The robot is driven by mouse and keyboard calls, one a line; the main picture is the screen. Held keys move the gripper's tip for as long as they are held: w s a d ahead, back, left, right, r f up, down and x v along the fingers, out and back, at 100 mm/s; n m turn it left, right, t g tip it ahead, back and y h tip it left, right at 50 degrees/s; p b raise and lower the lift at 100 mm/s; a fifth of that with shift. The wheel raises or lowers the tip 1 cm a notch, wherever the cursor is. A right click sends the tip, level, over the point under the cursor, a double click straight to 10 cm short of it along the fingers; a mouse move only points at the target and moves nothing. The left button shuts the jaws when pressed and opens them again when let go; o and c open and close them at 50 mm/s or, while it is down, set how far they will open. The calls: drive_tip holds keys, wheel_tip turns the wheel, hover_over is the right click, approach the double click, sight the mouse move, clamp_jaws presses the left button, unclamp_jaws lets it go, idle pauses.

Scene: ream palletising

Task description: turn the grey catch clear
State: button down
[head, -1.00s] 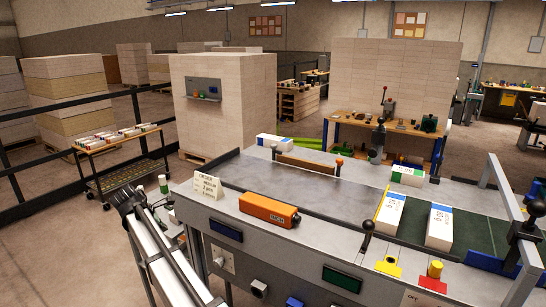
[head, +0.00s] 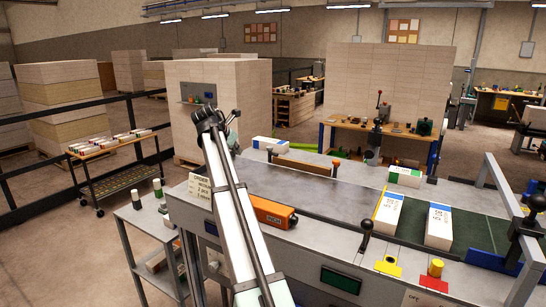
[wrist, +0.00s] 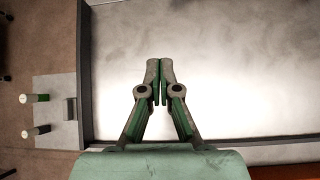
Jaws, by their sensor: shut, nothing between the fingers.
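My gripper (wrist: 160,78) shows in the wrist view with its two fingers together and nothing between them. It is above the left part of the grey worktop (wrist: 230,75), near the dark left rim. In the head view my arm rises across the left end of the worktop (head: 300,188), and its fingers are mostly hidden behind the wrist. I cannot pick out the grey catch for certain. A small grey block (wrist: 70,108) shows at the edge of the side table in the wrist view, well left of the fingers.
An orange unit (head: 272,212) sits on the worktop's front edge, partly behind my arm. Wrapped reams (head: 388,212) lie at the right by the green belt. The worktop's middle is clear.

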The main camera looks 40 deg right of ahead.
sight(273, 157)
drive_tip(key=s+d+r, duration=0.1)
drive_tip(key=s+d, duration=0.2)
drive_tip(key=d, duration=0.3)
drive_tip(key=shift+n+g, duration=0.3)
drive_tip(key=p+x, duration=0.1)
drive_tip(key=x, duration=0.8)
drive_tip(key=shift+w+d+p, duration=0.1)
drive_tip(key=shift+d+p, duration=0.2)
drive_tip(key=shift+p, duration=0.1)
drive_tip(key=shift+w+d+f+p, duration=0.1)
drive_tip(key=shift+w+d+p, duration=0.15)
drive_tip(key=shift+d, duration=0.3)
drive_tip(key=shift+w+d+p, duration=0.15)
drive_tip(key=shift+w+d, duration=0.1)
drive_tip(key=shift+d, duration=0.35)
drive_tip(key=shift+w+d+f, duration=0.1)
drive_tip(key=shift+w+d, duration=0.15)
drive_tip(key=shift+d, duration=0.6)
